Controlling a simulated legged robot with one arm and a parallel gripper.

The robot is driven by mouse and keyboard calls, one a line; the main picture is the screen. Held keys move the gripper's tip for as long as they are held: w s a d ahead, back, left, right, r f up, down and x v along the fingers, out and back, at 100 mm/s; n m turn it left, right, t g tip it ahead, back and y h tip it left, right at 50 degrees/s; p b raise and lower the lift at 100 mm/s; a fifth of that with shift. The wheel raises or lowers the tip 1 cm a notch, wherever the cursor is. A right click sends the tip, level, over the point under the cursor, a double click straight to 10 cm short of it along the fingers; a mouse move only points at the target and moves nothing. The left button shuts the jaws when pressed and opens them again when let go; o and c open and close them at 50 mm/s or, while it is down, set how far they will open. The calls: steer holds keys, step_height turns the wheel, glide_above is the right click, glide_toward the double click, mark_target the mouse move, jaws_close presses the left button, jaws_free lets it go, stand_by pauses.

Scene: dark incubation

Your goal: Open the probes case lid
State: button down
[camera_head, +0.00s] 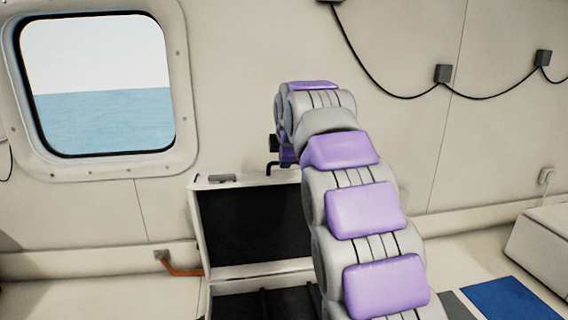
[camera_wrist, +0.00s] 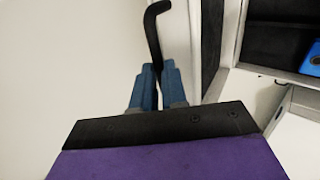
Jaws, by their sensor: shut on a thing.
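The probes case stands against the wall in the head view. Its lid (camera_head: 197,235) is raised and looks roughly upright, with a dark inner face and a pale rim. The case base (camera_head: 262,270) below is dark inside and partly cut off by the frame. My gripper (camera_wrist: 157,72) has blue fingers shut on a black bent handle (camera_wrist: 154,32) at the lid's edge. In the head view the black handle (camera_head: 271,167) shows at the lid's top edge, while my arm hides the fingers and the lid's right part.
In the wrist view, a blue object (camera_wrist: 314,60) shows at the right edge by a dark compartment. A window (camera_head: 100,90) and a wall cable (camera_head: 400,96) are behind. A blue mat (camera_head: 505,299) and a pale box (camera_head: 542,240) lie at right. An orange pipe (camera_head: 180,269) is left of the case.

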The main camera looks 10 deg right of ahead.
steer(key=shift+r, duration=0.1)
steer(key=c, duration=1.4)
jaws_free()
steer(key=shift+s, duration=0.1)
steer(key=shift+o, duration=1.2)
steer(key=shift+a, duration=0.1)
steer(key=p+v, duration=0.2)
steer(key=v, duration=1.5)
